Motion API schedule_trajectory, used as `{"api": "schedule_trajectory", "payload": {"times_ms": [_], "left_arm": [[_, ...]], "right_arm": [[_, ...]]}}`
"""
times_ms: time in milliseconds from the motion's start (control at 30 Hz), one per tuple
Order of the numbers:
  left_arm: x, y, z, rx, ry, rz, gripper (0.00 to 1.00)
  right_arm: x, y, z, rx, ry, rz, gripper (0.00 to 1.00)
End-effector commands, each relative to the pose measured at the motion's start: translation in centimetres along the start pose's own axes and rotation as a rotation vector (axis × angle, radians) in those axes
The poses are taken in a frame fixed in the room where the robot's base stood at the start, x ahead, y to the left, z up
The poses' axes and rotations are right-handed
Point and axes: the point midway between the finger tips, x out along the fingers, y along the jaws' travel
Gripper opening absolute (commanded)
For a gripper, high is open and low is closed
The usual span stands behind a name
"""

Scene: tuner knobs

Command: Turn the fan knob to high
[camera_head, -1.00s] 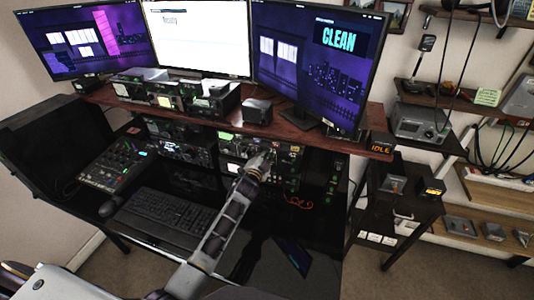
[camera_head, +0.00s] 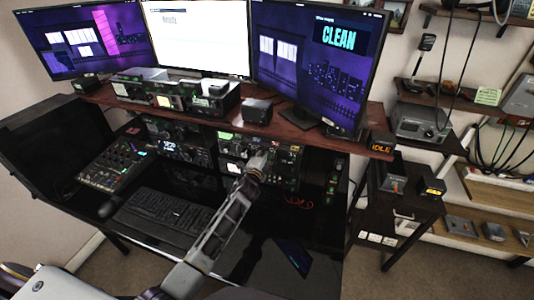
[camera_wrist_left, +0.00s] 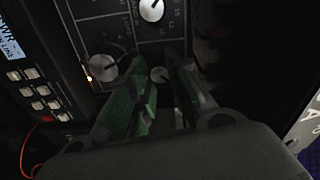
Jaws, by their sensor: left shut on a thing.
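My left gripper (camera_head: 262,156) reaches the front panel of the radio unit (camera_head: 232,140) under the desk shelf. In the left wrist view its two green-and-grey fingers (camera_wrist_left: 160,95) are closed about a small round grey knob (camera_wrist_left: 158,74). The fingers cover part of that knob, and its label and pointer cannot be read, so I cannot tell its setting. A larger silver knob (camera_wrist_left: 103,67) sits to its left beside a small lit lamp, and another (camera_wrist_left: 151,10) sits above. My right gripper is not in view.
A keyboard (camera_head: 160,216) and a mixer panel (camera_head: 116,164) lie on the desk to the left. The wooden shelf (camera_head: 300,134) with three monitors overhangs the radio units. A red cable (camera_head: 298,202) lies right of my gripper.

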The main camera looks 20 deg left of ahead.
Motion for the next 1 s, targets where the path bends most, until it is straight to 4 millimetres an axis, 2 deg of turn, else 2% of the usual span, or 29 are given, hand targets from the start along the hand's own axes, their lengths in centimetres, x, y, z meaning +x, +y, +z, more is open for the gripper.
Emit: {"api": "schedule_trajectory", "payload": {"times_ms": [100,133,200,667,1000], "left_arm": [[0.0,0.1,0.1,0.0,-0.002,0.002,0.0],[0.0,0.1,0.1,0.0,-0.002,0.002,0.2],[0.0,0.1,0.1,0.0,-0.002,0.002,0.29],[-0.2,0.1,0.1,-0.001,-0.001,0.001,0.3],[-2.1,0.1,0.1,-0.002,-0.001,0.002,0.3]], "right_arm": [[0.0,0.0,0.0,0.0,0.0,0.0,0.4],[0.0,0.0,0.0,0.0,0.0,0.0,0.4],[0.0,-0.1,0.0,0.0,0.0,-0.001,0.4],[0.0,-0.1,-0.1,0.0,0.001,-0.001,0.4],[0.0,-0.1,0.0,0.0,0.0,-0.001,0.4]]}}
